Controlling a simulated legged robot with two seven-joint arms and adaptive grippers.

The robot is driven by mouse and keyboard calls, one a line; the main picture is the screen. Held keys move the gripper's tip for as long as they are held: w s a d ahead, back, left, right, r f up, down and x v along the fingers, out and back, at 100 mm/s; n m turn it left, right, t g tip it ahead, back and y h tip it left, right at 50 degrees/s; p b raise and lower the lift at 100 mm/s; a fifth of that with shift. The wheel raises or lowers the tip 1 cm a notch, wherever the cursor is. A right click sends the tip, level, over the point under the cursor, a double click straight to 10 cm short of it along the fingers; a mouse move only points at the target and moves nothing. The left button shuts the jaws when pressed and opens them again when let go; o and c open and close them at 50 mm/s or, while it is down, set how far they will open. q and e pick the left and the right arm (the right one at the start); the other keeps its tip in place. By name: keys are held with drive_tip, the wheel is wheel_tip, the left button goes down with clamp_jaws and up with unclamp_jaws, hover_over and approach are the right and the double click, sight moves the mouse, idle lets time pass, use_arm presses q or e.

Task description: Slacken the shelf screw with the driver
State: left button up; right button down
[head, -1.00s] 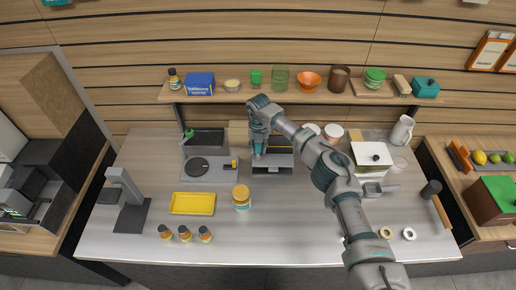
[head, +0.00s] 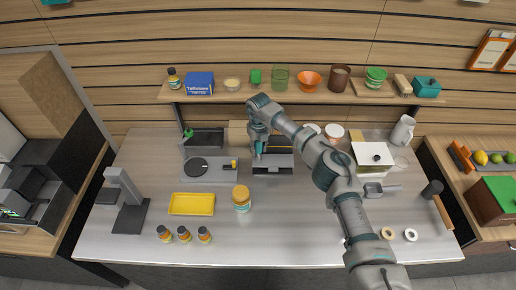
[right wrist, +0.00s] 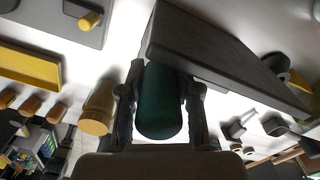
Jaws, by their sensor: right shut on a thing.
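My right gripper (head: 259,150) points down at the left end of a small grey shelf unit (head: 272,170) at the back middle of the counter. In the right wrist view it (right wrist: 161,88) is shut on a dark green rounded handle, which I take to be the driver (right wrist: 160,105). The driver's tip is hidden. The dark grey slab of the shelf unit (right wrist: 225,55) is close beside the handle. The shelf screw cannot be made out in either view. My left gripper is not in view.
A jar with a yellow lid (head: 241,198) stands front left of the shelf unit, near a yellow tray (head: 192,204). A grey device with a dark disc (head: 208,171) is to the left. A white box (head: 371,158) is to the right. The front middle of the counter is clear.

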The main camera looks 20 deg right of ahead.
drive_tip(key=shift+n, duration=1.2)
drive_tip(key=shift+r, duration=0.1)
drive_tip(key=shift+m, duration=0.4)
drive_tip(key=c, duration=1.4)
unclamp_jaws()
clamp_jaws()
